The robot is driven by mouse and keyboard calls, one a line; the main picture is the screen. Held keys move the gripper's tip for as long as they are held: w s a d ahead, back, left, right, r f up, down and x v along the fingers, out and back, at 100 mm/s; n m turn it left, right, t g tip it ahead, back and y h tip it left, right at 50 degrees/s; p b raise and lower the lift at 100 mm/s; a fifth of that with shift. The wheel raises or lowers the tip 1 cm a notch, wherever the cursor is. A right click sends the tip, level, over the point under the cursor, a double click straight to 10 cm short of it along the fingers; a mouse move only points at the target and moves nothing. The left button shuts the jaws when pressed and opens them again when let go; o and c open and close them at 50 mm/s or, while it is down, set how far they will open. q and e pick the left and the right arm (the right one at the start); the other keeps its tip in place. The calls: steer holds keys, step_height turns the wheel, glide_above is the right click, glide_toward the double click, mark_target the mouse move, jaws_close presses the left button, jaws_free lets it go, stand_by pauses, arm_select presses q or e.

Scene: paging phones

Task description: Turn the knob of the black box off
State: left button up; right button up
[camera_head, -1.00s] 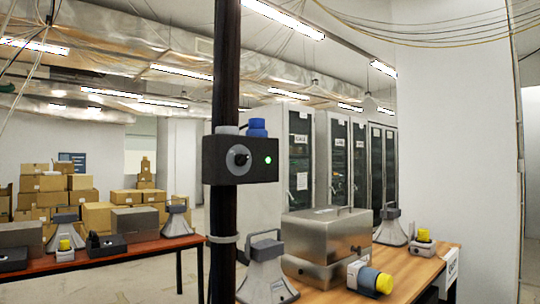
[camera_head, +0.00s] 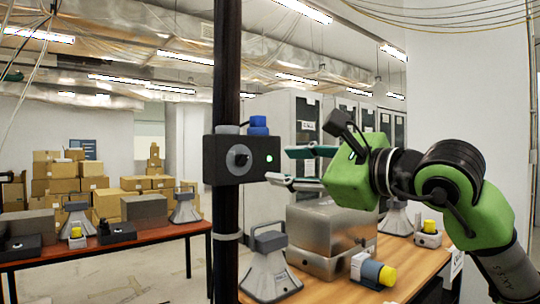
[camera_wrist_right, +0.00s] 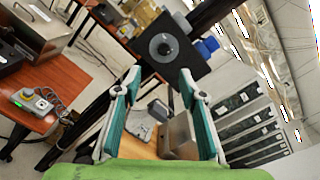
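The black box (camera_head: 220,170) is fixed to a dark vertical pole. Its round knob (camera_head: 238,156) is on the front face, and a light glows to the knob's right. My right gripper (camera_head: 275,166) is just right of the box, fingers pointing left at it. In the right wrist view the two teal fingers of the gripper (camera_wrist_right: 158,82) are spread apart with nothing between them. The box (camera_wrist_right: 148,60) and its knob (camera_wrist_right: 163,46) show beyond the fingertips there. The left gripper is in neither view.
A wooden table (camera_head: 400,275) at the right holds a steel case (camera_head: 325,225), grey horn speakers and yellow-capped parts. A red-brown table (camera_head: 160,240) stands at the left, with cardboard boxes (camera_head: 65,180) behind it. The dark pole (camera_head: 227,70) stands upright in the middle.

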mark_target(244, 159)
steer(key=p+x, duration=0.2)
steer(key=x, duration=0.2)
steer(key=p+x, duration=0.2)
steer(key=x, duration=0.2)
steer(key=r+p+x, duration=0.1)
steer(key=p+x, duration=0.1)
steer(key=x, duration=0.2)
steer(key=shift+w, duration=0.4)
steer(key=shift+w+a+f, duration=0.2)
steer(key=shift+w+a, duration=0.1)
steer(key=shift+w, duration=0.1)
jaws_close()
